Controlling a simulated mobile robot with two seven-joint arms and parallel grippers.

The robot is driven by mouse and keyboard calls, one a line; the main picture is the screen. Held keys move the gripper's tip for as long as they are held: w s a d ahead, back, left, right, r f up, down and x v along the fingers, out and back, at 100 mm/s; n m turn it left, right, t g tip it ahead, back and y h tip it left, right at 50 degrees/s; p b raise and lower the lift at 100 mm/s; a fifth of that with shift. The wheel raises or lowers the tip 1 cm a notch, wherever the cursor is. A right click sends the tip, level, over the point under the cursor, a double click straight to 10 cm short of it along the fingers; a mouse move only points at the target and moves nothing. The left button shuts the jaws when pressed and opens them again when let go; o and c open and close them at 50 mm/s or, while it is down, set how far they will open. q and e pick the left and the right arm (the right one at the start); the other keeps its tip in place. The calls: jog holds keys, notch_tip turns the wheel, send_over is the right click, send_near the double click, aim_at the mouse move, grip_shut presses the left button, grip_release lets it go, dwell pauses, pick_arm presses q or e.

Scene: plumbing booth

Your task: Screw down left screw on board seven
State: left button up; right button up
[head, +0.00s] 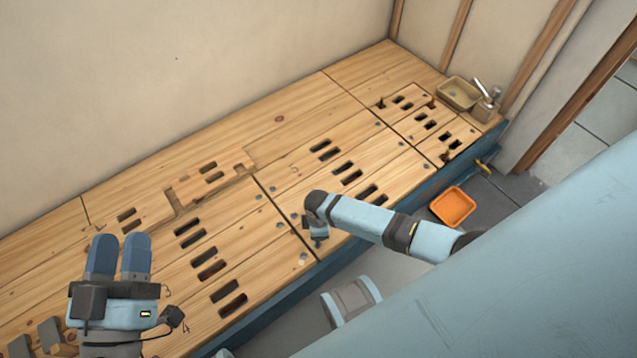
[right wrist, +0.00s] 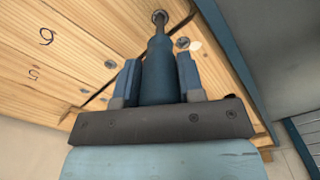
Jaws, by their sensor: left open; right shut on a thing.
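My right gripper (right wrist: 158,68) is shut on a dark blue screwdriver (right wrist: 157,50), one finger on each side of it. The driver's narrow end meets a grey screw (right wrist: 160,16) on the light wooden boards near the blue edge; I cannot tell whether it touches or hovers. A second screw (right wrist: 182,43) is close by. Marks that look like 6 and 5 are on neighbouring boards (right wrist: 65,40); no 7 is readable. In the head view the right gripper (head: 317,233) points down over the front of the deck. My left gripper (head: 120,243) is open and empty.
The wooden deck (head: 280,130) has several slots and screws. An orange tray (head: 453,207) is on the floor beyond the blue edge. A beige basin (head: 460,93) and metal tap (head: 487,92) stand at the far right end.

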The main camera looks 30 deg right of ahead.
jog(key=shift+r+m+p, duration=0.1)
jog(key=shift+m+p, duration=0.55)
jog(key=shift+m, duration=0.25)
jog(key=shift+m+p, duration=0.3)
jog(key=shift+m, duration=0.2)
jog(key=shift+n, duration=0.7)
jog(key=shift+p, duration=0.35)
notch_tip(320, 180, up, 3)
jog(key=p, duration=0.2)
jog(key=shift+f+p, duration=0.2)
jog(key=shift+p, duration=0.15)
notch_tip(320, 180, up, 4)
jog(key=p, duration=0.3)
jog(key=shift+f+p, duration=0.25)
jog(key=shift+p, duration=0.1)
jog(key=shift+r+p, duration=0.9)
jog(key=shift+p, duration=0.05)
pick_arm(q)
jog(key=s+a+f+g+y, duration=0.2)
jog(key=a+f+g+y, duration=0.3)
jog(key=f, duration=0.7)
jog(key=shift+s+a+f+g, duration=0.2)
jog(key=shift+a+g, duration=0.3)
jog(key=shift+g, duration=0.4)
jog(key=shift+f, duration=0.1)
